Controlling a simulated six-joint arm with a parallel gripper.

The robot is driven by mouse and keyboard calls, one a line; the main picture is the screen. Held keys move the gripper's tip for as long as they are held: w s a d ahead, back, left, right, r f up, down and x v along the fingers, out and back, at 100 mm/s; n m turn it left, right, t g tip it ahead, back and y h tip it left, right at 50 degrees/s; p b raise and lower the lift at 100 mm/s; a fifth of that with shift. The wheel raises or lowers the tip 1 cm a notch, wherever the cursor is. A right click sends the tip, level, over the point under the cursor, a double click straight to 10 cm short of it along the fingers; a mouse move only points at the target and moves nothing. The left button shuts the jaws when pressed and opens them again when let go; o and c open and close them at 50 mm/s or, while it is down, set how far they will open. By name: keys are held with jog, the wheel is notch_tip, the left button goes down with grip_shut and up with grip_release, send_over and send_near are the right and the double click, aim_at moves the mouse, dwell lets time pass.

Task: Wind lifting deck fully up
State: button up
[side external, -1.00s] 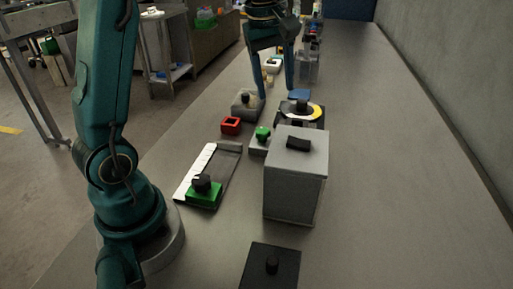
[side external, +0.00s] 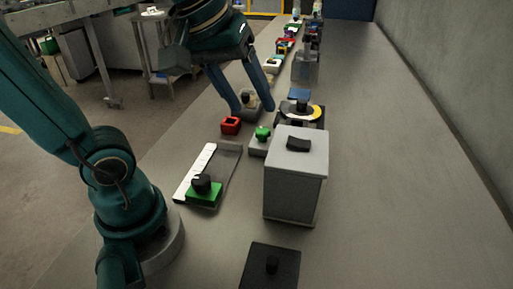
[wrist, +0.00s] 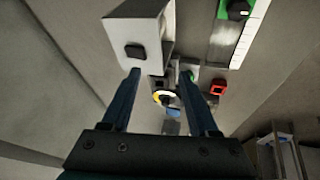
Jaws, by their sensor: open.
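I cannot tell for sure which part is the lifting deck. A low grey block with a dark knob (side external: 247,101) stands by my gripper (side external: 252,109), which is open and empty. The fingers show on either side of this block in the side view; contact is unclear. A green block with a black knob (side external: 203,191) sits on a flat slide plate with a white scale (side external: 194,170). The wrist view shows my gripper (wrist: 159,71) open, with the grey box (wrist: 152,27) beyond the left fingertip and the green block (wrist: 236,10) at the top right.
A tall grey box (side external: 294,185) with a black switch stands mid-bench. Behind it are a green button (side external: 262,133), a yellow and white disc (side external: 302,112) and a red square frame (side external: 230,125). A black plate (side external: 270,266) lies in front. The bench's right side is clear.

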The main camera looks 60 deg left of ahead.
jog(key=s+d+f+m, duration=0.1)
jog(key=s+f+m, duration=0.2)
jog(key=s+m, duration=0.1)
jog(key=shift+s+d+f+m+t, duration=0.25)
jog(key=shift+s+f+m+t, duration=0.05)
jog(key=shift+s, duration=0.05)
jog(key=f+m, duration=0.2)
jog(key=shift+s+f+m, duration=0.3)
jog(key=shift+s+m, duration=0.05)
jog(key=shift+m, duration=0.05)
